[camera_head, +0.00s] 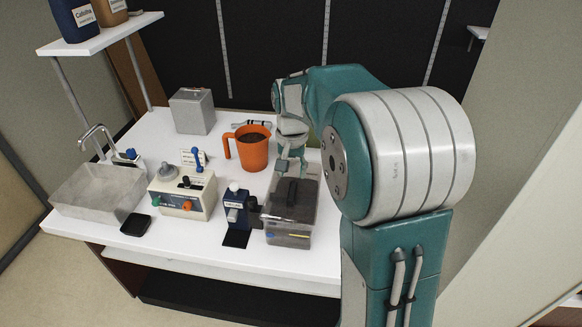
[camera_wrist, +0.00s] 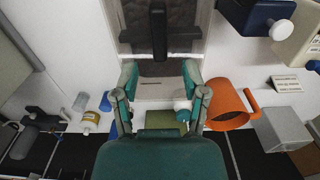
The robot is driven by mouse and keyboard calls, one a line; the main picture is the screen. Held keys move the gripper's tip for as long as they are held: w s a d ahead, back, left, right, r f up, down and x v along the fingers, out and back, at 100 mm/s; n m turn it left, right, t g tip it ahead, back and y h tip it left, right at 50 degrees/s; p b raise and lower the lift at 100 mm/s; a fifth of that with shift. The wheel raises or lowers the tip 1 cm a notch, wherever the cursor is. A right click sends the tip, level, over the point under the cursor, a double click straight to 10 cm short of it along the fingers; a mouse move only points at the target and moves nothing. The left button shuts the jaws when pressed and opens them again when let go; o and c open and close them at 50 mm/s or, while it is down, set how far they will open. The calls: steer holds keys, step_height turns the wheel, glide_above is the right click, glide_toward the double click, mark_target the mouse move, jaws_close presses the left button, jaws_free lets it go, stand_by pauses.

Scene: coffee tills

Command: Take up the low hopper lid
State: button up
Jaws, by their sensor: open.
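The low hopper (camera_head: 289,238) is a clear box at the front right of the white table. Its dark lid (camera_head: 305,201) has a raised black handle bar (camera_head: 291,192). In the wrist view the lid (camera_wrist: 182,47) is at the top middle, with the black handle (camera_wrist: 158,30) standing out from it. My gripper (camera_head: 289,168) hangs by the far end of the hopper. In the wrist view my gripper (camera_wrist: 161,74) is open and empty, its fingertips spread to either side of the handle's line. I cannot tell how high the fingertips are above the lid.
An orange jug (camera_head: 253,154) with dark contents stands left of my gripper. A dark blue device (camera_head: 237,208) is close left of the hopper. A white machine with knobs (camera_head: 180,197), a basin (camera_head: 99,190) and a grey box (camera_head: 192,111) stand farther left.

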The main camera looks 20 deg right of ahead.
mark_target(292, 190)
step_height(292, 190, down, 6)
steer(key=shift+f, duration=0.3)
steer(key=shift+c, duration=1.3)
jaws_close()
steer(key=shift+r, duration=2.6)
steer(key=shift+s, duration=0.15)
